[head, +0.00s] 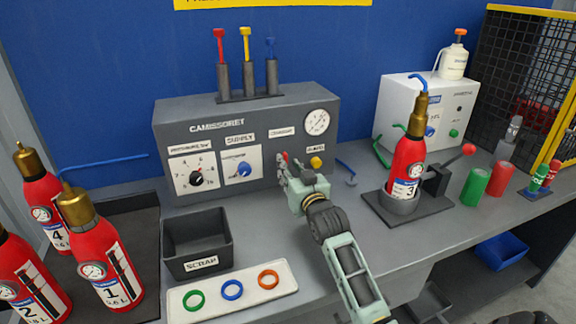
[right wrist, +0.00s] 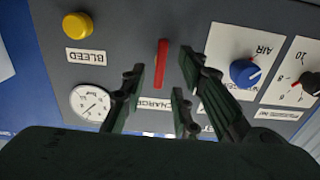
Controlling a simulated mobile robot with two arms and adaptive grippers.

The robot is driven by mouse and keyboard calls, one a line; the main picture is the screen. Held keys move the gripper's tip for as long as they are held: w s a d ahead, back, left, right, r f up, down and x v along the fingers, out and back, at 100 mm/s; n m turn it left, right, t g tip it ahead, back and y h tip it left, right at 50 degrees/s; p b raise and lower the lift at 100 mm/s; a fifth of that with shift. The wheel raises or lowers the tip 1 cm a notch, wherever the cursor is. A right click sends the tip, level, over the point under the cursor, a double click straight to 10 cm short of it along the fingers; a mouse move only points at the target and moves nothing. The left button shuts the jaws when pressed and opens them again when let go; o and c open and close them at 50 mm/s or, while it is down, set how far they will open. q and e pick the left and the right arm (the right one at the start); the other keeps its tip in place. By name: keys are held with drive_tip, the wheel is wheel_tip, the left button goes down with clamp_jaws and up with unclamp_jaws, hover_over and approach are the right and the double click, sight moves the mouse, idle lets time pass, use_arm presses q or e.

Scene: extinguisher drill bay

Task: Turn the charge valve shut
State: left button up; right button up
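The charge valve's red lever shows in the right wrist view (right wrist: 161,63), where the panel appears upside down, beside the CHARGE label. In the head view only a small red part of the lever (head: 285,156) shows behind my gripper, on the grey panel (head: 260,108). My right gripper (head: 286,168) is at the panel front. In the right wrist view its fingers (right wrist: 160,80) are spread, with the lever in the gap between them; a space shows on either side and I see no contact. My left gripper is not in view.
A yellow BLEED knob (head: 316,162) and blue supply knob (head: 244,169) flank the lever closely. Extinguisher 3 (head: 405,165) stands in a holder to the right. A scrap bin (head: 196,262) and ring tray (head: 275,302) lie in front; several extinguishers stand left.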

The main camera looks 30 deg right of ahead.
drive_tip(key=shift+x, duration=0.9)
clamp_jaws()
